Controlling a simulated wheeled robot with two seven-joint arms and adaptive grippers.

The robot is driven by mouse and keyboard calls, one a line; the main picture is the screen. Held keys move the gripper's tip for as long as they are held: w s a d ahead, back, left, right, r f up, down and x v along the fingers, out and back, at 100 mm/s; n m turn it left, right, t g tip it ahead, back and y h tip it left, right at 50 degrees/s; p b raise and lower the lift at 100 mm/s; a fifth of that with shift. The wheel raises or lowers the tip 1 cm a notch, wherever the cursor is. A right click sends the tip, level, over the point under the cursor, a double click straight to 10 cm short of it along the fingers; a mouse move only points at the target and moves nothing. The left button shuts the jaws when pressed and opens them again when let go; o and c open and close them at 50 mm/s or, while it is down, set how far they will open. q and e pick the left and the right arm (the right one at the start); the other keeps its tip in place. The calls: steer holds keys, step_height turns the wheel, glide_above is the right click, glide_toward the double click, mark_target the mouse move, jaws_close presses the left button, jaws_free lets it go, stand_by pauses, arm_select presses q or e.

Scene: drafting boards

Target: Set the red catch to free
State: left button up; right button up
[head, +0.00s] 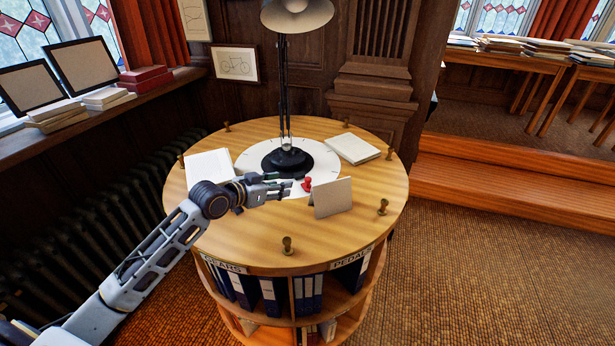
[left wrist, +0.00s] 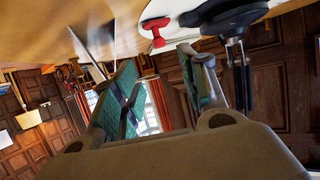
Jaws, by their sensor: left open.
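The red catch (head: 307,184) is a small red knob on the round wooden table, at the edge of the white disc (head: 328,165) under the lamp. In the left wrist view the red catch (left wrist: 157,30) shows beyond the fingers, near the top. My left gripper (head: 288,187) is open and just left of the catch, with a gap between them; its fingers also show in the left wrist view (left wrist: 160,85). I cannot make out which setting the catch is at. My right gripper is in neither view.
A desk lamp (head: 287,160) stands behind the catch on a black base. A cream card (head: 332,197) stands close at its right. A white book (head: 210,168) lies left and another (head: 353,148) right. Brass pegs, one of them (head: 287,245) at the front, ring the table (head: 240,240).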

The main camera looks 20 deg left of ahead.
mark_target(307, 179)
arm_select(q)
steer(key=shift+p+x, duration=0.95)
steer(key=shift+x, duration=5.75)
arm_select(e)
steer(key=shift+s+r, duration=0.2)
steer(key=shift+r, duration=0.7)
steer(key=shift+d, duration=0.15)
arm_select(q)
steer(key=shift+c, duration=0.5)
jaws_close()
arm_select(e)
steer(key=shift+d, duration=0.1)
